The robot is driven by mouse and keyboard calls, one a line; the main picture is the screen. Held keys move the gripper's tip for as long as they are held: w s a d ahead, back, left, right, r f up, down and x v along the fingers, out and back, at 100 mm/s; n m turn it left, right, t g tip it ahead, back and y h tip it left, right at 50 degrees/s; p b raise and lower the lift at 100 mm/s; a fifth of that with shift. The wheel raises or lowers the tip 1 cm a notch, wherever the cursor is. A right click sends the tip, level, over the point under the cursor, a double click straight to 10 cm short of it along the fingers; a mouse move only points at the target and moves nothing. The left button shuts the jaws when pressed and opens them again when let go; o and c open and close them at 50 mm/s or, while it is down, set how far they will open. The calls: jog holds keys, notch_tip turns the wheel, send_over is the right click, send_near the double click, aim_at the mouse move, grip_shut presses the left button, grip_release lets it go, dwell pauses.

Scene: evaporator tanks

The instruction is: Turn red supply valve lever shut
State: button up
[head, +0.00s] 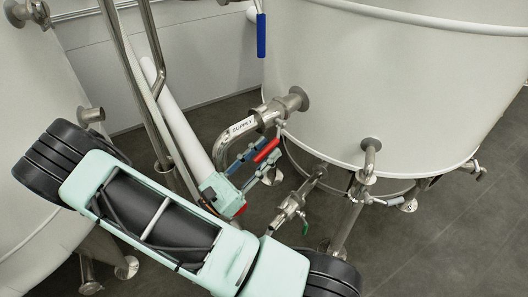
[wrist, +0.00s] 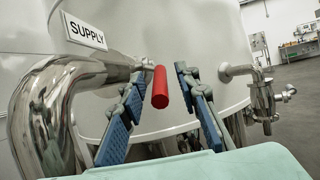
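The red supply valve lever (head: 266,151) sits beside the silver supply pipe (head: 221,148), which carries a white SUPPLY label (head: 242,126). In the wrist view the red lever (wrist: 160,88) stands nearly upright, in the gap between my two fingers. My gripper (head: 258,162) is open, with a blue-padded finger on each side of the lever. The wrist view also shows my gripper (wrist: 160,80) with visible space between each finger and the lever. I cannot tell exactly how deep the lever lies between the fingers. The valve body behind the lever is mostly hidden.
A large white tank (head: 400,80) stands right behind the lever. A blue handle (head: 261,35) hangs above. Lower pipework with a green handle (head: 305,228) is close below my gripper. Vertical steel pipes (head: 150,100) stand left of it. Open floor (head: 450,230) lies at right.

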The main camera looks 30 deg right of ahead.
jog(key=v, duration=1.2)
